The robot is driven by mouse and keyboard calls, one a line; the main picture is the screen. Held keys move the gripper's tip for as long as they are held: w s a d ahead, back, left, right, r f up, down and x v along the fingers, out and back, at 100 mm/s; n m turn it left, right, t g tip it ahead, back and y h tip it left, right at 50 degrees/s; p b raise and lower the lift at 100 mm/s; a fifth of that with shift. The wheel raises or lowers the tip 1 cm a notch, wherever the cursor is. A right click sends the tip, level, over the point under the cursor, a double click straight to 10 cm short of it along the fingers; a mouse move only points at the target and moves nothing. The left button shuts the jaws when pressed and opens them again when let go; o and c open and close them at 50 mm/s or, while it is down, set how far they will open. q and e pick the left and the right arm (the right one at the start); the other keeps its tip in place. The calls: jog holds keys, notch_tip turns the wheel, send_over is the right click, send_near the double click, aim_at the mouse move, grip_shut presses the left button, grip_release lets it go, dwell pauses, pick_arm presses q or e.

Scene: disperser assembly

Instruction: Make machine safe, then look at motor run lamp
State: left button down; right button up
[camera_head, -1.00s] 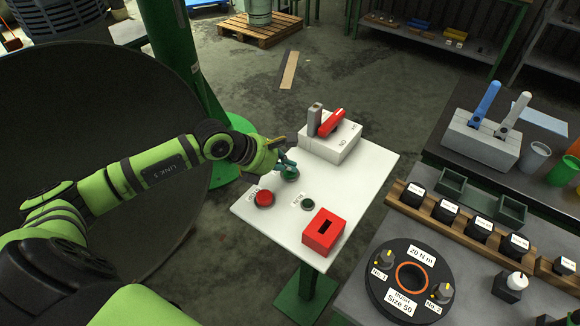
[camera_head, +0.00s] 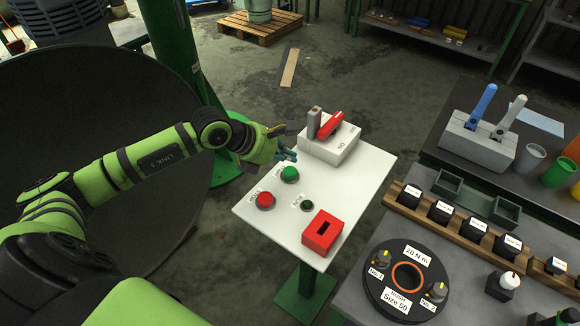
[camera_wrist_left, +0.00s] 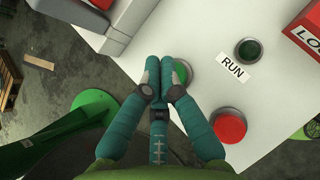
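A white panel (camera_head: 350,190) carries a red button (camera_head: 265,200), a green button (camera_head: 290,174) and the dark green motor run lamp (camera_head: 307,205), which looks unlit. In the left wrist view the lamp (camera_wrist_left: 249,50) sits beside a RUN label. A grey switch box (camera_head: 337,148) with a tilted red lever (camera_head: 330,124) stands at the panel's far end. My left gripper (camera_head: 288,153) is above the panel, between the green button and the switch box. In the left wrist view its teal fingers (camera_wrist_left: 161,75) are together and empty, partly covering the green button (camera_wrist_left: 187,73). My right gripper is not visible.
A red lockout box (camera_head: 322,232) stands at the panel's near edge. A grey post (camera_head: 314,118) stands beside the red lever. To the right, a workbench holds a round black fixture (camera_head: 385,290) and a wooden rack (camera_head: 462,232).

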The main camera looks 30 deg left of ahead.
pick_arm(q)
notch_tip(320, 180, up, 3)
jog(key=shift+f+p, duration=0.15)
jog(key=shift+p, duration=0.4)
jog(key=shift+s+f, duration=0.1)
jog(key=shift+f, duration=0.05)
